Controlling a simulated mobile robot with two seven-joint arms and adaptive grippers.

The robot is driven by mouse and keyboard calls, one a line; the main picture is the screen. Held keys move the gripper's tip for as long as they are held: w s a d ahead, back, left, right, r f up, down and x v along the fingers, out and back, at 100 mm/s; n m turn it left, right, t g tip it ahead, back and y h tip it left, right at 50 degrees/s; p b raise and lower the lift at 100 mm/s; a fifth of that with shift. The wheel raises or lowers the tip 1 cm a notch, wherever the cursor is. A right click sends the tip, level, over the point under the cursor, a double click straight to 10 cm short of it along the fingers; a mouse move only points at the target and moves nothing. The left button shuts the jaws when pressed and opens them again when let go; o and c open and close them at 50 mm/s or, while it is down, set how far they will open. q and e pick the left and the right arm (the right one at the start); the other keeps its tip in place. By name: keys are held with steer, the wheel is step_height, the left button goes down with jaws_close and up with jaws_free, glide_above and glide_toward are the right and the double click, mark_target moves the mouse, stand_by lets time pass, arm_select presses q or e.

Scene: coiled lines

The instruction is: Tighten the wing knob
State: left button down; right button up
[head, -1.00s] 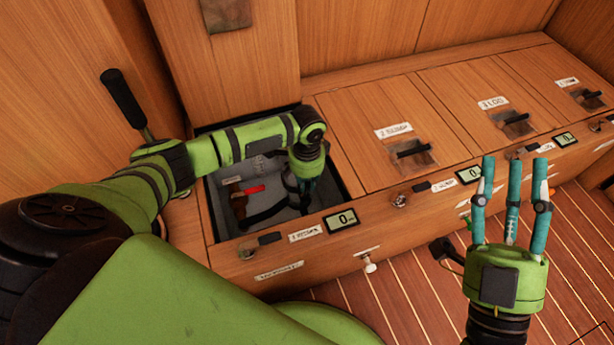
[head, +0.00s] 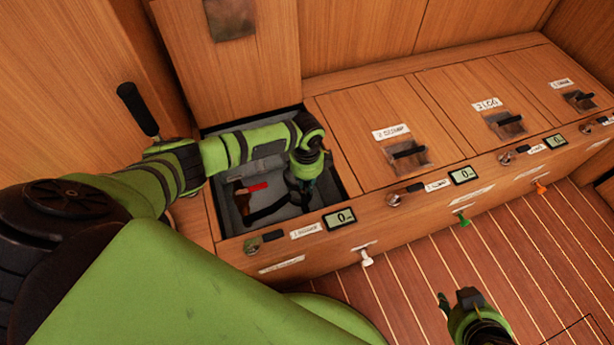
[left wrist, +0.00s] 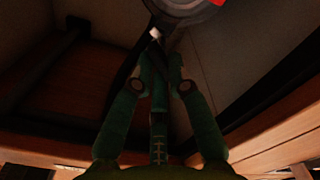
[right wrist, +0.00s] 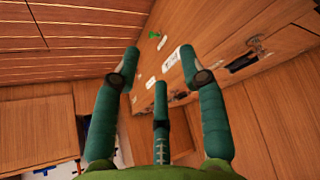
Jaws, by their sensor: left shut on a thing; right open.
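My left gripper (head: 305,188) reaches down into the open locker (head: 213,213) at the left of the bench. In the left wrist view its fingers (left wrist: 160,65) are closed together on a small thing with a pale tip (left wrist: 155,34), beside a round grey part (left wrist: 185,8) with some red on it. The fingers hide most of what they hold, so I cannot make out the wing knob's shape. My right gripper (head: 458,308) is low at the bottom of the head view, over the floor. In the right wrist view its fingers (right wrist: 160,75) are spread and empty.
Inside the locker lie a red-and-brown tool (head: 245,192) and a dark strap (head: 275,209). Closed lids with dark latches (head: 408,150) continue to the right. Displays (head: 339,218) and small pull knobs (head: 366,258) line the bench front. The plank floor (head: 420,280) is clear.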

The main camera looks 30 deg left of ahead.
arm_select(q)
steer(key=m, duration=0.2)
steer(key=shift+s+m+p, duration=0.1)
steer(key=shift+m+p, duration=0.3)
steer(key=shift+m, duration=0.9)
steer(key=m, duration=0.2)
steer(key=shift+a+m, duration=0.1)
steer(key=shift+m, duration=0.3)
steer(key=m, duration=0.3)
steer(key=shift+m, duration=0.4)
steer(key=shift+a+m, duration=0.1)
steer(key=shift+m, duration=0.6)
arm_select(e)
steer(key=shift+s+d+f+g+h, duration=0.1)
steer(key=shift+s+d+f+g, duration=0.15)
steer(key=shift+s+f+g, duration=0.35)
steer(key=shift+s+d+f+g+h, duration=0.1)
steer(key=shift+s+d+f+g, duration=0.25)
steer(key=shift+s, duration=0.5)
steer(key=shift+s+d+f+g+h, duration=0.1)
steer(key=shift+s+d+f+g, duration=0.1)
steer(key=shift+s+f+g, duration=0.4)
arm_select(q)
steer(key=shift+s, duration=0.1)
arm_select(e)
steer(key=shift+s, duration=0.35)
arm_select(q)
steer(key=c, duration=1.2)
jaws_free()
